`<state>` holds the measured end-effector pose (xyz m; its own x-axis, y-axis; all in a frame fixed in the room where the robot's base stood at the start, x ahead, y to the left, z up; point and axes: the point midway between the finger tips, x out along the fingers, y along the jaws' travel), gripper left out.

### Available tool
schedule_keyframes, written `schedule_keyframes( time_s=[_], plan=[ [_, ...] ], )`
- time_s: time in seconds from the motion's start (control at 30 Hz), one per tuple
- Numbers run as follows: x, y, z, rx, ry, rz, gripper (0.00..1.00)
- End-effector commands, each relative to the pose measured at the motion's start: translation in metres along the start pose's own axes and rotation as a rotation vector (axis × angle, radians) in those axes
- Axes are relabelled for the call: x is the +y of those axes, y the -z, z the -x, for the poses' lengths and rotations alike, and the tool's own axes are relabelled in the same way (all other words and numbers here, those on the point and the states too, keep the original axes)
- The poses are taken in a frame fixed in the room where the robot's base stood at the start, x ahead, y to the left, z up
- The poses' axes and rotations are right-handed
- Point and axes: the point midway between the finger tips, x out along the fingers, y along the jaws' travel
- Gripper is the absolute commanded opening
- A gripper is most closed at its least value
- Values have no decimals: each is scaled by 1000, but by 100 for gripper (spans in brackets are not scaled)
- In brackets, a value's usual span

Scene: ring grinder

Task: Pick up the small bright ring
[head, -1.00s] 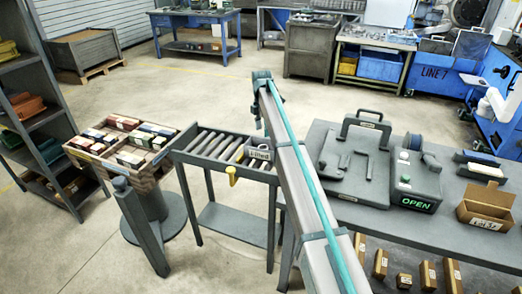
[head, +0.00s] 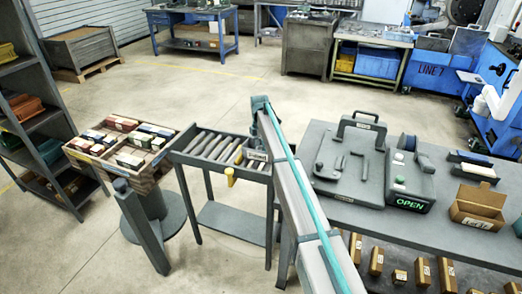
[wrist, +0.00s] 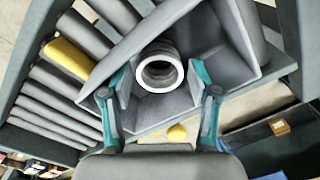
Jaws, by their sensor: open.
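The small bright ring (wrist: 160,73) shows in the wrist view as a pale, shiny circle around a dark hole. Darker ring-like edges show just behind it, against a grey angled surface. My gripper (wrist: 160,88) is open, with one teal-padded finger on each side of the ring and visible space between. I cannot tell whether the fingertips are level with the ring in depth. In the head view my arm runs toward the grey bar tray (head: 176,152); the ring and fingertips cannot be made out there.
Several grey bars and a yellow one (wrist: 68,58) lie left of the ring. A yellow handle (head: 230,176) hangs at the tray's front. A box marked OPEN (head: 409,203) and an open carton (head: 478,208) stand on the right bench. A wooden crate (head: 150,172) stands left.

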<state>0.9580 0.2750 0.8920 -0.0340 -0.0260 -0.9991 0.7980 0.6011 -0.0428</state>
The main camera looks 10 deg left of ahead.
Motion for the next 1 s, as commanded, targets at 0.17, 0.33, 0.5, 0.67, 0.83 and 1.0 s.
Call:
schedule_keyframes(
  time_s=[0.17,0.33,0.5,0.67,0.83,1.0],
  plan=[
    [0,0,0,0,0,0,43],
    [0,0,0,0,0,0,14],
    [0,0,0,0,0,0,12],
    [0,0,2,0,0,0,12],
    [0,0,10,0,0,0,12],
    [-1,0,29,-1,-1,1,12]
  ],
)
